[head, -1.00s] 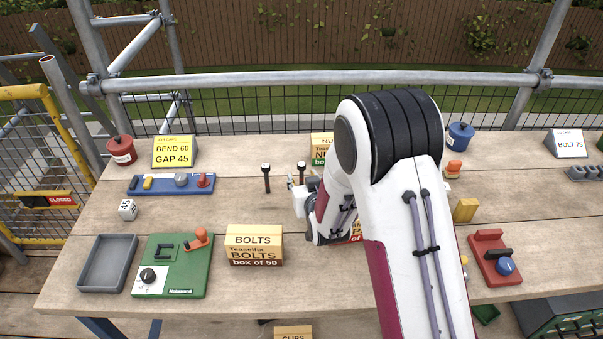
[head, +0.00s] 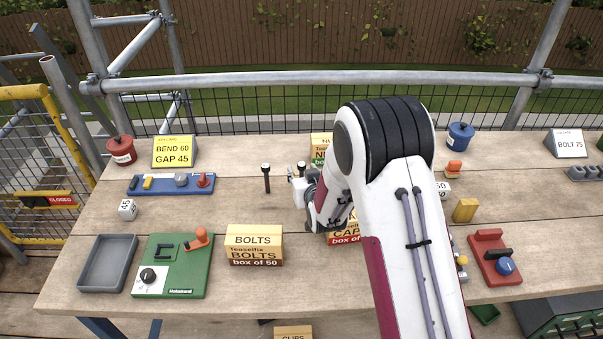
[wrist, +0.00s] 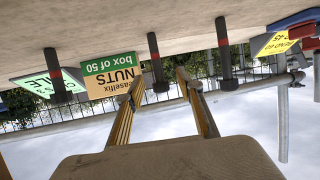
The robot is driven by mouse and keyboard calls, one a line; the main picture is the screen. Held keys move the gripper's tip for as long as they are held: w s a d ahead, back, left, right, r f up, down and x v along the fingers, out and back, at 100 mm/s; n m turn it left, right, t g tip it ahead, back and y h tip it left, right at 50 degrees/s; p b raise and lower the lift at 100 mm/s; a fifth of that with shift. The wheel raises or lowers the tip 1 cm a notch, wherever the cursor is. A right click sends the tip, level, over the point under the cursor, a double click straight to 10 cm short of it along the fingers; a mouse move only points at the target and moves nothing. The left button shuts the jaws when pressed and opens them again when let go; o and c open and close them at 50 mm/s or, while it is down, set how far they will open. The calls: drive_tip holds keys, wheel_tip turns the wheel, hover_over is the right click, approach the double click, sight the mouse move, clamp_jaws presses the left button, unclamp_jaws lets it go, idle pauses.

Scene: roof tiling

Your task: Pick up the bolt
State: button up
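Three dark upright bolts, each with a red band, show in the upside-down wrist view: a left one (wrist: 61,80), a middle one (wrist: 155,62) and a right one (wrist: 225,60). In the head view one bolt (head: 266,178) stands clear left of my gripper (head: 298,190). Another bolt (head: 301,168) shows its top just behind the gripper; the third is hidden by my arm. In the wrist view my gripper (wrist: 158,80) is open and empty. The middle bolt shows in the gap between the fingertips, seemingly just beyond them; exact depth is unclear.
A NUTS box (wrist: 112,80) is behind the bolts. A BOLTS box (head: 254,246) stands front left of my gripper, and a CAPS box (head: 345,238) beside my arm. A blue rack (head: 171,184) lies left. Bare wood lies between the BOLTS box and the bolts.

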drive_tip(key=shift+x, duration=1.15)
clamp_jaws()
